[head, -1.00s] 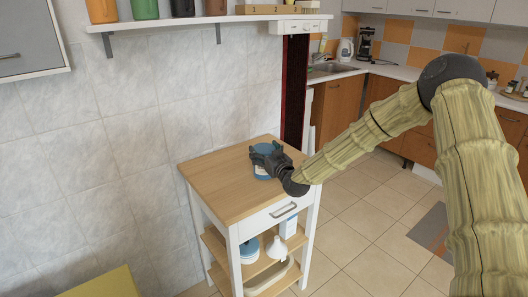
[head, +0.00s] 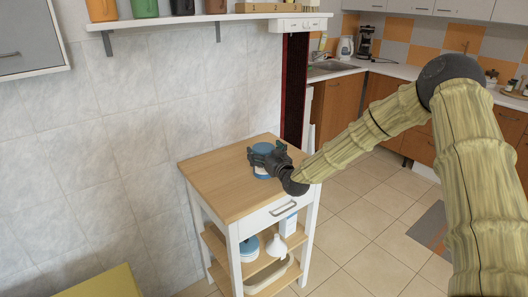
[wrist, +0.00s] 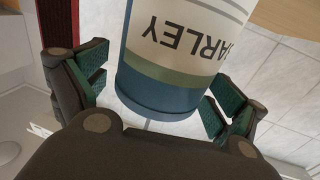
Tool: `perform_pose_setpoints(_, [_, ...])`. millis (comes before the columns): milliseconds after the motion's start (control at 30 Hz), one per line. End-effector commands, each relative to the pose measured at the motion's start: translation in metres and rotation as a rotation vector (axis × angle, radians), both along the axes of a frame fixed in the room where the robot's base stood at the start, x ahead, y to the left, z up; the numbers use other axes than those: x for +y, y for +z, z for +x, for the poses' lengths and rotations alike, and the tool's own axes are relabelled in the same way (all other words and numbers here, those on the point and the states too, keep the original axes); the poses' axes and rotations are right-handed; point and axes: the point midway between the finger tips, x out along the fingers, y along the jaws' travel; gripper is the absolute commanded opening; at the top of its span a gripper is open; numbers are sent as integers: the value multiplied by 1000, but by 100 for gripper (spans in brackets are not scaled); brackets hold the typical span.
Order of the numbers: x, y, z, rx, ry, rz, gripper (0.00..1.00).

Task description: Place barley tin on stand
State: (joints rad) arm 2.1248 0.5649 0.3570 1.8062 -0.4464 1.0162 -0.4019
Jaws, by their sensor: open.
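The barley tin (wrist: 175,75) is white and blue and fills the middle of the wrist view, its lettering upside down there. It also shows in the head view (head: 261,173), on the wooden top of the white stand (head: 215,185), near the back right. My gripper (wrist: 157,92) is open, with a green-padded finger on each side of the tin. Gaps show between the pads and the tin in the wrist view. In the head view my gripper (head: 264,157) hides part of the tin.
The stand's lower shelves hold a blue-and-white container (head: 249,247), a white funnel-like thing (head: 276,247) and a pale tray (head: 268,277). A wall shelf (head: 200,20) with canisters hangs above. The left part of the stand top is clear.

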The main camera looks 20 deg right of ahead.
Motion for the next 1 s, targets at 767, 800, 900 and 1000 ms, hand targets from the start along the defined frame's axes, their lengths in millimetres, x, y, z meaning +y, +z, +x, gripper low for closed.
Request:
perform_pose_setpoints(767, [-18, 0, -111, 0, 0, 0, 96])
perform_pose_setpoints(800, [-19, 0, -114, 0, 0, 0, 96])
perform_pose_setpoints(900, [-19, 0, -118, 1, 1, 0, 96])
perform_pose_setpoints(1000, [-19, 1, -119, 0, 0, 0, 96])
